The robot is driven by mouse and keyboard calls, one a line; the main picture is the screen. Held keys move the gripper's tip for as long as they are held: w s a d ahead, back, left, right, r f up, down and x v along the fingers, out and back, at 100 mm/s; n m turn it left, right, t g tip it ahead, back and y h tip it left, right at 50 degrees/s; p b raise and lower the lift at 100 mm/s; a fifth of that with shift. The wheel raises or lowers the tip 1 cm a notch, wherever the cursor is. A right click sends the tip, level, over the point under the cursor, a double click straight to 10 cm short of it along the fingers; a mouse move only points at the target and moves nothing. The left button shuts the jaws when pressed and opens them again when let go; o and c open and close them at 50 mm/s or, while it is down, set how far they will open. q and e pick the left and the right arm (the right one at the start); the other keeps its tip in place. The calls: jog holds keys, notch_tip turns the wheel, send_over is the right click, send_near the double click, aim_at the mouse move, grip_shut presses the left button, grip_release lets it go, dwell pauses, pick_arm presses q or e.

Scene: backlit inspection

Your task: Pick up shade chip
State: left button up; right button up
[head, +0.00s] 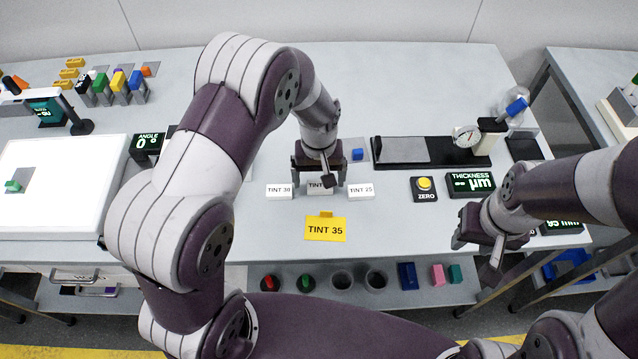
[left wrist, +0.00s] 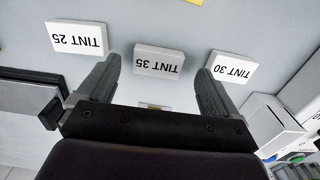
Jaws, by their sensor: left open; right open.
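My left gripper (head: 319,178) points down behind a row of white label blocks, its fingers apart. In the left wrist view my left gripper (left wrist: 160,78) has one finger on each side of the TINT 35 block (left wrist: 159,61). A small pale strip with a yellowish patch, perhaps the shade chip (left wrist: 155,106), lies between the fingers near the palm edge. The palm hides the rest of it, and the arm hides it in the head view. A yellow TINT 35 card (head: 325,229) lies in front of the blocks. My right gripper (head: 480,240) is open and empty over the table's front right.
The TINT 30 block (head: 279,191) and TINT 25 block (head: 361,192) flank the left gripper. A white light panel (head: 60,180) lies at left. A shelf (head: 330,292) shows below the front edge.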

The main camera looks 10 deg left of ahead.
pick_arm(q)
jog(key=shift+w+d+f, duration=0.1)
jog(key=shift+d+f, duration=0.15)
jog(key=shift+f, duration=0.8)
jog(key=shift+a, duration=0.1)
jog(key=c, duration=1.1)
jog(key=shift+r, duration=0.1)
jog(key=shift+c, duration=0.2)
